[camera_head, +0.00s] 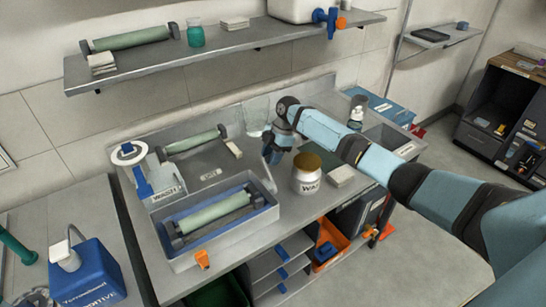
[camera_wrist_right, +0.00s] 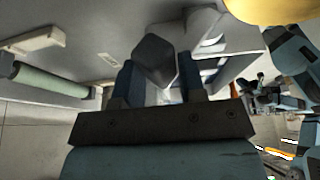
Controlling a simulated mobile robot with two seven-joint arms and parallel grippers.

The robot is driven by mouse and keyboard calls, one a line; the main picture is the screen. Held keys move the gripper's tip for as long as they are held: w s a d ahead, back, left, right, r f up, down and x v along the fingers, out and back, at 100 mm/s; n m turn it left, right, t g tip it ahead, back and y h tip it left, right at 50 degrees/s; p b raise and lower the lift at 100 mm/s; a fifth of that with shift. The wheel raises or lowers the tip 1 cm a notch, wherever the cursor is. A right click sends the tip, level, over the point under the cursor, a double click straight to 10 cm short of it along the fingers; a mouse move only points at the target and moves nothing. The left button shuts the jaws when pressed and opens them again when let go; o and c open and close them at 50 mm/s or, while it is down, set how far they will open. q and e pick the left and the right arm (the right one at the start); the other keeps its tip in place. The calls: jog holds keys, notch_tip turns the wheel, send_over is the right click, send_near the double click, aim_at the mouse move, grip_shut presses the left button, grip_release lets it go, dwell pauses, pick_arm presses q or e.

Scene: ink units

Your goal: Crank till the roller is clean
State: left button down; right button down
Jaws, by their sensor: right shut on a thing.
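A pale green roller (camera_head: 215,211) lies across a grey wash tray (camera_head: 268,208) with blue inner edges, on the grey bench. I see no clear ink on its visible side. My right gripper (camera_head: 272,152) is at the back right corner of this tray. In the right wrist view, its fingers (camera_wrist_right: 157,85) are shut on a dark grey handle (camera_wrist_right: 156,58), which looks like the tray's crank handle. The gripper hides most of the crank in the head view. My left gripper is not in view.
A white jar (camera_head: 307,182) with a brown lid stands right of the tray, close to my right forearm. A second green roller (camera_head: 195,141) lies behind, beside a pale block (camera_head: 233,149). A shelf (camera_head: 165,62) runs above.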

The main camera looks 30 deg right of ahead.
jog(key=shift+w+f, duration=0.1)
jog(key=shift+w, duration=0.1)
dwell(0.4)
jog(key=c, duration=0.9)
grip_release()
jog(key=shift+f, duration=0.1)
jog(key=b+v, duration=0.1)
jog(key=v, duration=1.2)
jog(key=shift+d+r+b, duration=0.1)
jog(key=shift+r+b, duration=0.25)
jog(key=shift+r, duration=0.05)
